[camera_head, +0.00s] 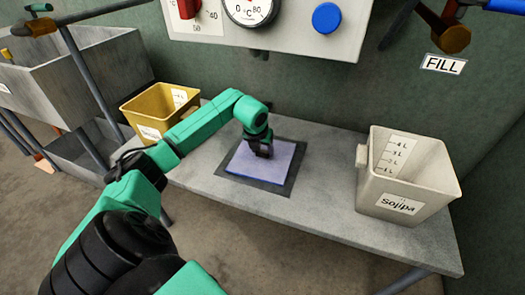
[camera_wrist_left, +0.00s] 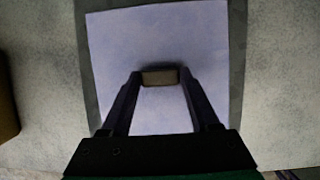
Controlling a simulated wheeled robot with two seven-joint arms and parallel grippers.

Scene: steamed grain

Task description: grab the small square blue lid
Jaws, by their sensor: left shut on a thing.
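The square blue lid (camera_head: 283,162) lies flat over a dark square mat (camera_head: 232,172) on the grey table. In the left wrist view the lid (camera_wrist_left: 200,35) looks pale blue, with a small dark handle (camera_wrist_left: 160,77) at its middle. My left gripper (camera_head: 262,152) reaches down over the lid's centre. In the left wrist view the left gripper (camera_wrist_left: 161,85) has its two fingers on either side of the handle, shut on it. The gripper hides part of the lid in the head view. My right gripper is not in view.
A white bin labelled Sojipa (camera_head: 408,178) stands on the table's right. A yellow bin (camera_head: 152,108) stands at the left end. A control panel (camera_head: 285,28) with a gauge and blue button hangs above. A grey trough (camera_head: 85,75) is at the far left. Table space right of the mat (camera_head: 325,175) is clear.

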